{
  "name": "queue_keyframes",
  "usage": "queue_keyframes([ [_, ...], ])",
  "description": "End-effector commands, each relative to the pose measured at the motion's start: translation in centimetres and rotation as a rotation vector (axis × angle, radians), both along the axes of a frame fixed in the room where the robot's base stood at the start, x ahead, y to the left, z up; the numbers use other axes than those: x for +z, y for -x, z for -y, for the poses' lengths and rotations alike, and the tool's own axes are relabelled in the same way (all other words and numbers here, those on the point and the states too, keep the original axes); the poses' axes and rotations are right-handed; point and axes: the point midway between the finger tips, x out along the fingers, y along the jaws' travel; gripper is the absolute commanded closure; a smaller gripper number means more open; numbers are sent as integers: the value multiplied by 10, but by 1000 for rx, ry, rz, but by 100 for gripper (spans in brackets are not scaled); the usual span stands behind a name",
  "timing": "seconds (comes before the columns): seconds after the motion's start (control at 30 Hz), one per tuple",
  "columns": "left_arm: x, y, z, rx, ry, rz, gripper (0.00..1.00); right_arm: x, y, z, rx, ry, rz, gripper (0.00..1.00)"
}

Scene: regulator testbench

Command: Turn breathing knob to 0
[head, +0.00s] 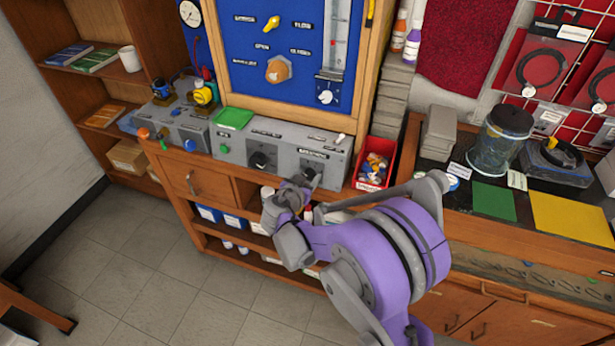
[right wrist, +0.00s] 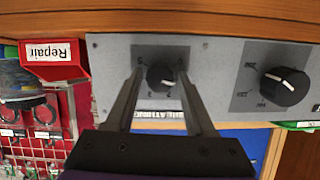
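The breathing knob (right wrist: 160,75) is a round black knob on a dark square plate of the grey control box (head: 231,151). The wrist picture shows the box upside down. A white mark on the knob points down and slightly right there, towards small numbers too small to read surely. My right gripper (right wrist: 160,72) has one finger on each side of the knob. The fingers stand apart with a thin gap visible, so they do not look clamped. In the head view my right gripper (head: 300,186) is at the box's front and partly hides the knob. My left gripper is out of view.
A second, larger black knob (right wrist: 284,87) is beside it; it also shows in the head view (head: 262,160). A red Repair bin (head: 374,168) stands close to the box's right end. A blue panel (head: 270,60) rises behind. Wooden shelves lie below.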

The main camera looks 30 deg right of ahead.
Motion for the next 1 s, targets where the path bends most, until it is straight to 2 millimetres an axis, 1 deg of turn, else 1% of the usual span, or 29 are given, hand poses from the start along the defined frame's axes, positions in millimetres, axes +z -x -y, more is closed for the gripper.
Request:
queue_keyframes([
  [0.03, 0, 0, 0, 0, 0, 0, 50, 0, 0, 0, 0, 0, 0, 56],
  [0.17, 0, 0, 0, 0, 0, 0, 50, 0, 0, 0, 0, 0, 0, 80],
  [0.2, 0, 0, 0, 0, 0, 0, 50, 0, 0, 0, 0, 0, 0, 87],
  [0.27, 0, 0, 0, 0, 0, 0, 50, 0, 0, 0, 0, 0, 0, 98],
  [0.3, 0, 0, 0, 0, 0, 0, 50, 0, 0, 0, 0, 0, 0, 100],
  [0.67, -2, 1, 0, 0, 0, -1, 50, 0, 0, 0, 10, 30, -36, 100],
  [0.87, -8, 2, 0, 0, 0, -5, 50, -1, 0, 0, 33, 104, -122, 100],
  [1.0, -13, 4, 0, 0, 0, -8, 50, -2, 0, -1, 56, 180, -210, 100],
])
